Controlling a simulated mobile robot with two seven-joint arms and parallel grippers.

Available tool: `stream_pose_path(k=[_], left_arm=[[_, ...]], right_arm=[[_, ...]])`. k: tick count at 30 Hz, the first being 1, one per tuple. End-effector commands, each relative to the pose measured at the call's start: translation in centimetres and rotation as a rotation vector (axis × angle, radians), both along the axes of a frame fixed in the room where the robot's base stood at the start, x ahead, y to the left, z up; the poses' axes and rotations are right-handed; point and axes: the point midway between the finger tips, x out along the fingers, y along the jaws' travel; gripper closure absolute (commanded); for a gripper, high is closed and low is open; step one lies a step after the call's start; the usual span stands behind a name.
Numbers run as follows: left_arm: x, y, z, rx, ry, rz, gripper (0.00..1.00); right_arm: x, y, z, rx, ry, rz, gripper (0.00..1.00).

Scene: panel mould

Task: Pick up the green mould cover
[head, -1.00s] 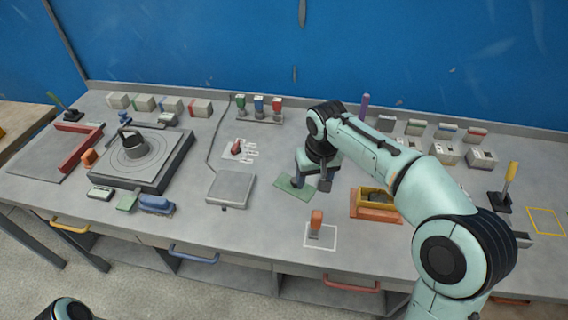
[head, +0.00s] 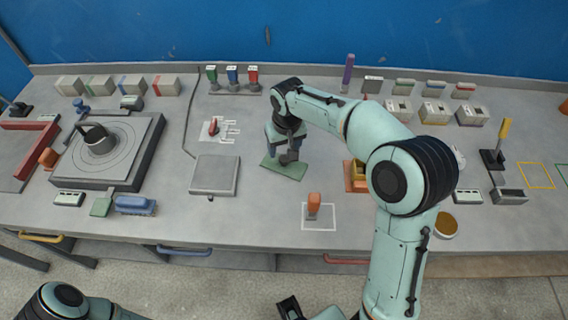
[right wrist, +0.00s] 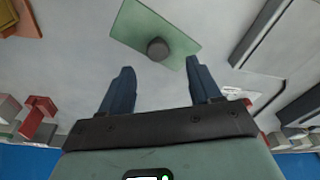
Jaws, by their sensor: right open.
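The green mould cover (head: 284,168) is a flat green plate lying on the grey bench, right of the grey square pad. In the right wrist view the cover (right wrist: 140,22) shows a dark round knob near its lower edge. My right gripper (head: 289,156) is over the cover and hides part of it and its knob. In the right wrist view my right gripper (right wrist: 159,68) is open, with its two dark fingers apart and nothing between them. The knob appears just beyond the fingertips, roughly centred between them.
The grey square pad (head: 214,175) lies left of the cover. An orange stamp-like block (head: 314,204) stands in a white outline in front. An orange tray with a yellow block (head: 355,178) is to the right, partly behind my arm. Bare bench surrounds the cover.

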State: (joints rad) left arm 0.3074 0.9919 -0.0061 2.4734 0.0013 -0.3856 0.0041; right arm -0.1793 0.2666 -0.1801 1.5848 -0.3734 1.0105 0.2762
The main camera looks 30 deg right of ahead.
Motion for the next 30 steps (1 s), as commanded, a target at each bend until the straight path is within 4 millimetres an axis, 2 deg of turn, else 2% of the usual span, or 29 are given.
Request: stream_pose_path(k=[9,19,24,25,30], left_arm=[[-0.1,0.0,-0.2,0.0,0.0,0.0,0.38],[-0.1,0.0,-0.2,0.0,0.0,0.0,0.38],[-0.1,0.0,-0.2,0.0,0.0,0.0,0.38],[-0.1,0.0,-0.2,0.0,0.0,0.0,0.38],[-0.1,0.0,-0.2,0.0,0.0,0.0,0.38]], right_arm=[[0.2,-0.3,-4.4,0.0,0.003,0.0,0.37],[0.4,-0.3,-5.0,0.0,0.0,0.0,0.37],[0.4,-0.3,-5.0,0.0,0.0,0.0,0.92],[0.4,-0.3,-5.0,0.0,0.0,0.0,0.98],[0.4,-0.3,-5.0,0.0,0.0,0.0,1.0]])
